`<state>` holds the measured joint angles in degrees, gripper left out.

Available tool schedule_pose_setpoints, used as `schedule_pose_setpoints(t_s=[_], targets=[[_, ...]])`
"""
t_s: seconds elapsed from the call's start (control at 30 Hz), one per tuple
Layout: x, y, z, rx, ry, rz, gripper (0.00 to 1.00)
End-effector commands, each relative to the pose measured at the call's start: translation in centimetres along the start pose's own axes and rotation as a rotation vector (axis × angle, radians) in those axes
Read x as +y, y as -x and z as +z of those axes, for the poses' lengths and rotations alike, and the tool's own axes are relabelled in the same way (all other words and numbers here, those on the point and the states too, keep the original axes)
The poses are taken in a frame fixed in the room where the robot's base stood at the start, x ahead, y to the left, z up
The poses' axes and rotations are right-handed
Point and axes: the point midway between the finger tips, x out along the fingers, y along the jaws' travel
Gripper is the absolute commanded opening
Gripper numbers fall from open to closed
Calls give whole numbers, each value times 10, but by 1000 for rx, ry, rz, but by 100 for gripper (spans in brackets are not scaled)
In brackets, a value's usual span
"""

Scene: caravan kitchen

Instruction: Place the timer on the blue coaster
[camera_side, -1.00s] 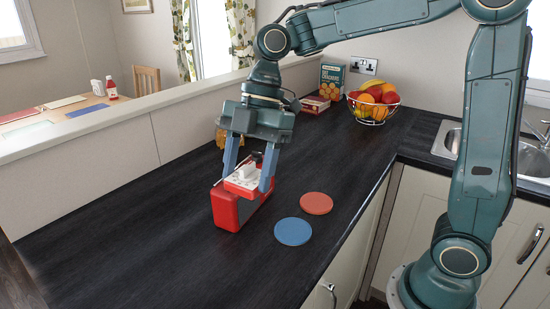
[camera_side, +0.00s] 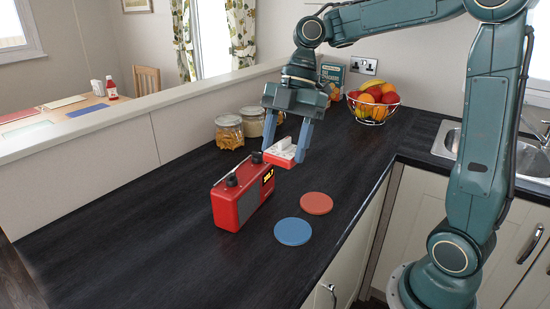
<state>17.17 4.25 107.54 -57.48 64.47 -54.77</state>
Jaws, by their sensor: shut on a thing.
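The timer (camera_side: 279,155) is a small red and white block. My gripper (camera_side: 283,145) is shut on it and holds it in the air above the worktop, just right of and behind the red radio. The blue coaster (camera_side: 293,231) lies flat on the dark worktop, in front of the held timer and to its lower right. Nothing lies on the coaster. The red coaster (camera_side: 316,203) lies beside it, behind and to the right, and is also bare.
A red radio (camera_side: 241,196) stands on the worktop (camera_side: 150,245) left of the coasters. Glass jars (camera_side: 229,131) stand along the back wall. A wire fruit bowl (camera_side: 373,107) and a crackers box (camera_side: 333,72) are at the far end. The front left worktop is clear.

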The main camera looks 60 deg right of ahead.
Motion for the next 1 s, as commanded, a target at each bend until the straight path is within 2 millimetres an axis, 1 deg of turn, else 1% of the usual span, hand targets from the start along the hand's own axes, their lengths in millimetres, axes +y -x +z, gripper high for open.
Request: schedule_pose_setpoints(t_s=[0.03,0.2,0.33,0.57,0.77,0.93,1.0], targets=[[-2,4,8,0,-7,5,25],[-7,12,22,-1,-13,8,25],[-8,14,26,-1,-14,9,25],[-9,14,27,-1,-15,8,25],[-8,3,31,2,-16,6,25],[-9,-14,38,-1,-16,6,25],[-9,-24,42,2,-17,5,25]])
